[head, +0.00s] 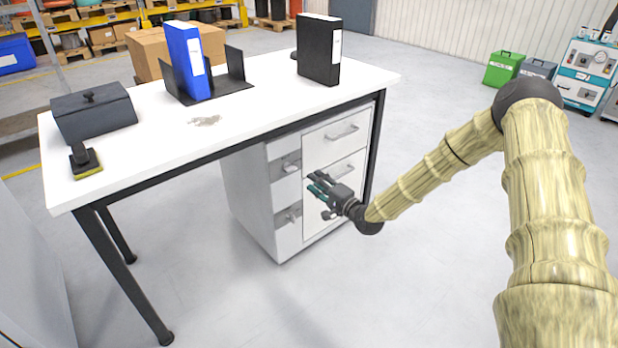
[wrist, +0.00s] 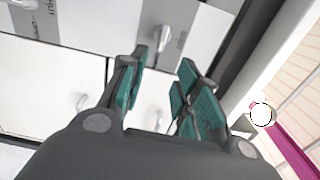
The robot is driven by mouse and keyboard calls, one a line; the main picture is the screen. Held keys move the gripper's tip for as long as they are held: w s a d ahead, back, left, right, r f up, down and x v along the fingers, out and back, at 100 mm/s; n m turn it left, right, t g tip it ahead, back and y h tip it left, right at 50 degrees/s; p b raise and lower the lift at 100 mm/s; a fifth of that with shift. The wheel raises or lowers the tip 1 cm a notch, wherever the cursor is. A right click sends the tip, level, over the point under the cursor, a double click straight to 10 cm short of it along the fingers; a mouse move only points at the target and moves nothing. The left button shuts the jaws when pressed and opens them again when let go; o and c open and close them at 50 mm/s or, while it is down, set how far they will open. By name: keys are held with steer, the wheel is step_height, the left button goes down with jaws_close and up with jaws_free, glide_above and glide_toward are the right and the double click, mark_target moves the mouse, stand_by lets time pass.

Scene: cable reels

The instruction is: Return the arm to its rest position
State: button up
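My gripper (head: 318,187) is at the end of my extended arm, in front of the white drawer cabinet (head: 245,200) under the desk. In the wrist view, its teal-padded fingers (wrist: 160,92) stand apart with nothing between them. Silver drawer handles show beyond the fingers, one of them (wrist: 162,36) above the gap. The drawers appear shut. I cannot tell how far the fingertips are from the drawer fronts.
The white desk (head: 255,115) carries a blue binder (head: 188,62) in a black holder, a black binder (head: 319,50), a dark box (head: 93,112), a yellow-edged brush (head: 84,160) and a grey stain (head: 205,120). Open floor lies right of the desk. A green bin (head: 503,68) stands farther back.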

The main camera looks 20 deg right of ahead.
steer(key=shift+s+d, duration=0.25)
steer(key=shift+s, duration=0.45)
steer(key=s+a+f+n+g+h, duration=0.1)
steer(key=s+a+f+n+g, duration=0.25)
steer(key=s+a+f, duration=0.4)
steer(key=s+a+f+n+g, duration=0.2)
steer(key=s+a+f+g, duration=0.25)
steer(key=s+f, duration=0.6)
steer(key=s+f+n+g+h, duration=0.2)
steer(key=s+f+n+g, duration=0.15)
steer(key=s, duration=1.05)
steer(key=s+f+n+g+h, duration=0.2)
steer(key=s+f+n+g, duration=0.15)
steer(key=s, duration=0.95)
steer(key=s+d+n+g+h, duration=0.1)
steer(key=s+d+g, duration=0.1)
steer(key=s, duration=0.6)
step_height(320, 180, up, 28)
steer(key=p, duration=2.7)
steer(key=shift+f, duration=0.25)
